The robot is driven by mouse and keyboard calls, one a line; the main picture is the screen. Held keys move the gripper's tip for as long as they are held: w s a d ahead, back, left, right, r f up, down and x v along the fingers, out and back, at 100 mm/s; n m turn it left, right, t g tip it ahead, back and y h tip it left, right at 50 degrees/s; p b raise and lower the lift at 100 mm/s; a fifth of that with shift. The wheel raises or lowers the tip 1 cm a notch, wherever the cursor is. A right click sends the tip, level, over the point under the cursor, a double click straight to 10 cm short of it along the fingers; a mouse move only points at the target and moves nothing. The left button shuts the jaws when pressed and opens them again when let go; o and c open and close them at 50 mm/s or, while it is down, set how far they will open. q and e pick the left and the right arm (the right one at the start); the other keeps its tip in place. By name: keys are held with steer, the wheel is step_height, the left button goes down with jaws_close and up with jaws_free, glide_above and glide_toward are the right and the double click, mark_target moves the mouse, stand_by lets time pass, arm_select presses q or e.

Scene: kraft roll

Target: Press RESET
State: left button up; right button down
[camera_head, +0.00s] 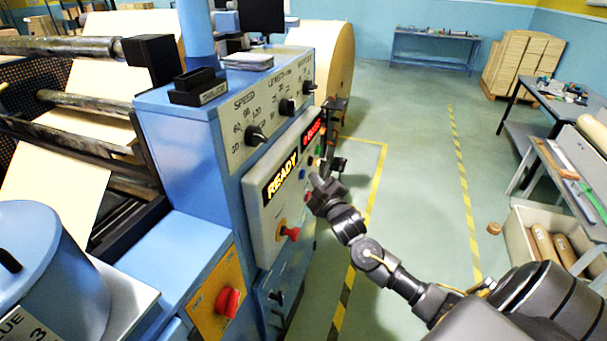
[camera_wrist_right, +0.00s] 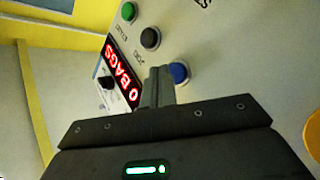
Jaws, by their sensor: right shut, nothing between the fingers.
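The blue machine's control panel (camera_head: 262,212) faces right in the head view, with a lit READY display (camera_head: 281,176) and a red counter (camera_head: 311,132). My right gripper (camera_head: 318,184) is shut and empty, its tip close to the panel's row of buttons. In the right wrist view the shut fingers (camera_wrist_right: 158,84) point at the panel just left of a blue button (camera_wrist_right: 179,73). I cannot tell whether they touch it. A dark button (camera_wrist_right: 150,38) and a green button (camera_wrist_right: 128,11) are farther up. My left gripper is out of view.
A red knob (camera_head: 291,233) sticks out low on the panel, below the gripper. Another red knob (camera_head: 228,302) is on a yellow plate. A workbench and a crate (camera_head: 548,237) with rolls stand at the right.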

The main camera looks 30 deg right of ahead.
steer(key=shift+s+d+p, duration=0.4)
steer(key=shift+s+d, duration=0.35)
steer(key=shift+s, duration=0.3)
steer(key=shift+s+d+p, duration=0.4)
steer(key=shift+s+d, duration=0.3)
steer(key=shift+s, duration=0.35)
